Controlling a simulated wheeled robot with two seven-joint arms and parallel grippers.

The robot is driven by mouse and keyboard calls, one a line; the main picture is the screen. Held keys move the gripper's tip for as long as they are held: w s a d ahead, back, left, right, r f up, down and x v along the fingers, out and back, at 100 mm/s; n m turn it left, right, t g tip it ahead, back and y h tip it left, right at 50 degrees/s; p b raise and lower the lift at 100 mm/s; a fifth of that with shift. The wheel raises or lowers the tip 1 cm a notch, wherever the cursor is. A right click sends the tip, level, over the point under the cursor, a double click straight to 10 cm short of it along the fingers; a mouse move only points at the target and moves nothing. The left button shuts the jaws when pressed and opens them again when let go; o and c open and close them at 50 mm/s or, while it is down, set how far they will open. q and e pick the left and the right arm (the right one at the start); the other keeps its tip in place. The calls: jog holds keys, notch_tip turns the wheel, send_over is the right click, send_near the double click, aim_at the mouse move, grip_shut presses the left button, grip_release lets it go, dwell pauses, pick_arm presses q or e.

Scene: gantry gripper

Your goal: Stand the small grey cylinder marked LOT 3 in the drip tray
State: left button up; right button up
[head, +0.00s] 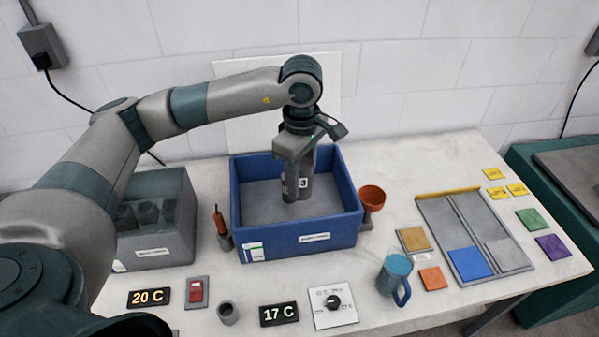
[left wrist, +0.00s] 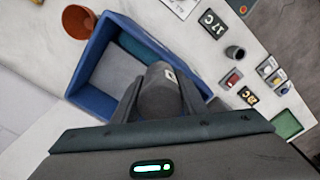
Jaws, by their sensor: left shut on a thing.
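My left gripper (head: 298,188) is shut on a small grey cylinder (head: 303,183). A white label showing a 3 is on its side; the rest of the marking is hidden or too small to read. The cylinder is roughly upright, inside the outline of a blue open box (head: 290,246) with a grey floor. I cannot tell whether its bottom touches that floor. In the left wrist view the cylinder (left wrist: 160,92) sits between the fingers, with the blue box (left wrist: 88,62) beyond it. The box has a front label too small to read. My right gripper is not in view.
An orange cup (head: 372,194) stands close to the box's right side, an orange-handled tool (head: 219,222) to its left. A blue mug (head: 394,275), a small grey cup (head: 228,312) and a two-lane grey panel (head: 436,213) are nearby.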

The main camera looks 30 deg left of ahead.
pick_arm(q)
jog(key=s+d+f+m+b, duration=0.4)
jog(key=s+f+m+b, duration=0.4)
jog(key=m, duration=0.8)
notch_tip(320, 180, down, 2)
jog(key=shift+s+d+f+m+b, duration=0.2)
jog(key=shift+s+m+b, duration=0.1)
jog(key=shift+b, duration=0.7)
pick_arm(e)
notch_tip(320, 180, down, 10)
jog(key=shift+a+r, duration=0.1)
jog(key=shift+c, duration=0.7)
